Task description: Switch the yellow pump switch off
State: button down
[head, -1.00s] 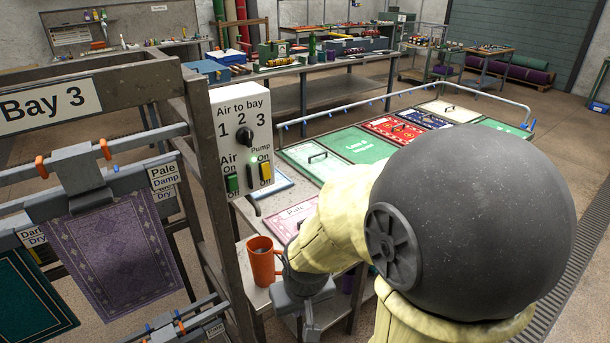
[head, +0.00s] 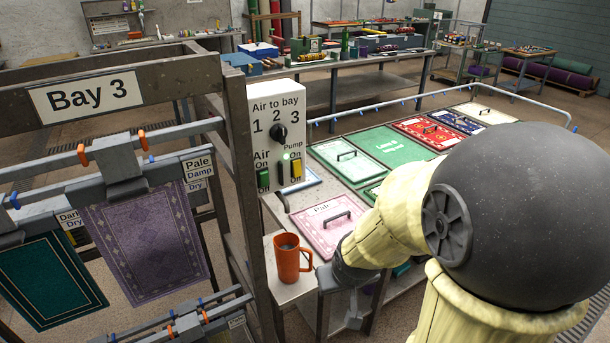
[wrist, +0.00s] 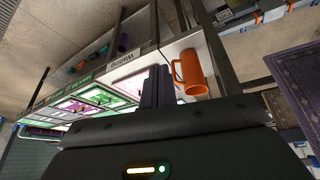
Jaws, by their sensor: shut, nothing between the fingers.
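The yellow pump switch (head: 296,170) is on the right of the white control panel (head: 275,110), under a "Pump On" label. I cannot tell from its tilt which way it is set. A green air switch (head: 263,180) is to its left, with a black lever between them. A dark selector knob (head: 278,132) sits above, below the digits 1, 2, 3. My gripper (wrist: 157,85) is shut and empty in the wrist view, its fingers pointing towards the bench. In the head view it is low, right of the orange mug and apart from the panel; its fingertips are unclear there.
The orange mug (head: 290,258) stands on the bench corner below the panel, near my gripper; it also shows in the wrist view (wrist: 190,72). A grey post (head: 242,180) and the Bay 3 rack with hanging rugs (head: 150,240) are left. Colored lidded panels (head: 390,150) cover the bench behind.

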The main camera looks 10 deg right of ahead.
jog(key=w+d+r+n+t+y+p, duration=0.2)
jog(key=w+r+n+t+y+p, duration=0.1)
jog(key=w+r+t, duration=0.7)
notch_tip(320, 180, up, 3)
jog(key=shift+w+r+t+y+p, duration=0.1)
jog(key=shift+w+t+y+p, duration=0.2)
jog(key=shift+w+y+p, duration=0.65)
jog(key=shift+w+y, duration=0.25)
jog(key=p, duration=0.6)
send_near(298, 173)
jog(key=x, duration=0.5)
jog(key=shift+w, duration=0.45)
jog(key=shift+w+a, duration=0.2)
jog(key=shift+w, duration=0.3)
jog(key=shift+f, duration=0.25)
